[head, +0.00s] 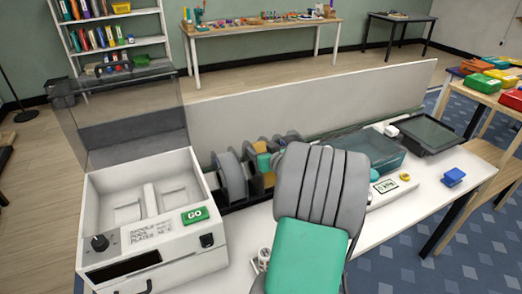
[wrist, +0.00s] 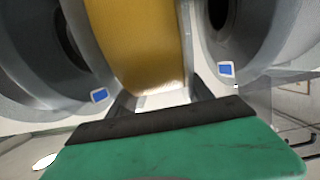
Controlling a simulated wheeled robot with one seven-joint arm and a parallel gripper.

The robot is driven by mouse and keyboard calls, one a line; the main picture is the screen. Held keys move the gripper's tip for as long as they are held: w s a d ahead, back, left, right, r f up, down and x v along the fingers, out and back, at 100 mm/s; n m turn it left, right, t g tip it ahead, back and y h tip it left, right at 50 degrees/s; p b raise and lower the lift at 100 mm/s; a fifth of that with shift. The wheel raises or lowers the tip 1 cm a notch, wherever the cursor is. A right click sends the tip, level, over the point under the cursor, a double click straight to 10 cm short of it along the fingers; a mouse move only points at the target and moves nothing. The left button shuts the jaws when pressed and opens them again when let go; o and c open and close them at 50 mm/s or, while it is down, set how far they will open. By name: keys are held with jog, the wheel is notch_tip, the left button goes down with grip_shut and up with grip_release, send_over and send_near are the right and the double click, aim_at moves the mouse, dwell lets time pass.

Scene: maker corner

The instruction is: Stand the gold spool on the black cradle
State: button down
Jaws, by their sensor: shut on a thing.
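The gold spool (wrist: 150,45) fills the top middle of the wrist view, between grey spool discs on either side. In the head view a bit of gold (head: 269,180) shows in the row of spools, mostly hidden by my arm. My gripper (wrist: 160,100) is shut on the gold spool's lower edge in the wrist view; its green and black hand lies just below. A black frame (head: 238,198) runs under the spools in the head view; I cannot tell whether it is the black cradle.
Grey spools (head: 231,178) stand close beside the gold one. A white machine (head: 150,225) with a raised clear lid and green GO button stands at left. A low grey panel (head: 330,100) runs behind. A teal clear-sided bin (head: 370,150), a dark tray and a blue block (head: 453,177) lie right.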

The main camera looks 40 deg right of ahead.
jog(key=shift+r, duration=0.15)
jog(key=c, duration=0.7)
grip_release()
jog(key=shift+c, duration=0.2)
jog(key=o, duration=0.4)
jog(key=shift+f, duration=0.4)
jog(key=b+v, duration=0.1)
jog(key=v, duration=0.7)
jog(key=shift+r, duration=0.2)
